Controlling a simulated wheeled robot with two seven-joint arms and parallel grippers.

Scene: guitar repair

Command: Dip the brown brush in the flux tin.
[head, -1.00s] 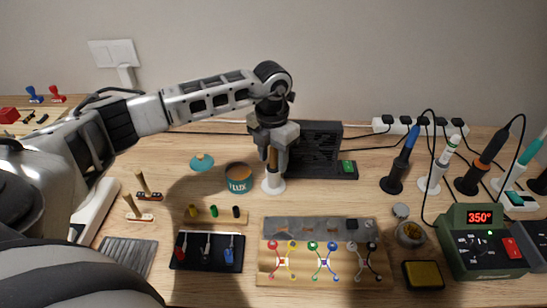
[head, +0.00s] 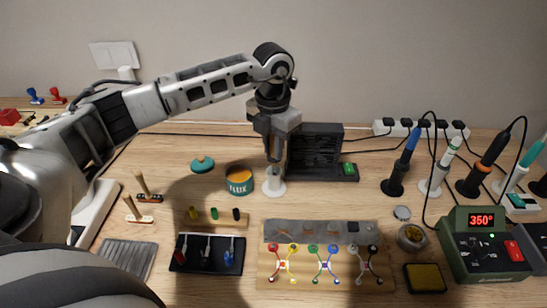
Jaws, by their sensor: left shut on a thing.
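The flux tin (head: 239,187) is a teal tin marked FLUX. It stands open, with amber flux inside, left of a white stand (head: 274,188). My left gripper (head: 275,155) is above the white stand, pointing down, and is shut on the brown brush, whose shaft is largely hidden between the fingers. The brush is upright over the stand; I cannot tell whether its lower end is clear of it. My right gripper is not in view.
The tin's teal lid (head: 202,164) lies to its left. A black fume extractor (head: 318,150) stands just right of the gripper. A wooden peg strip (head: 214,222) and a black tray (head: 208,265) lie in front. Soldering irons stand at the right.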

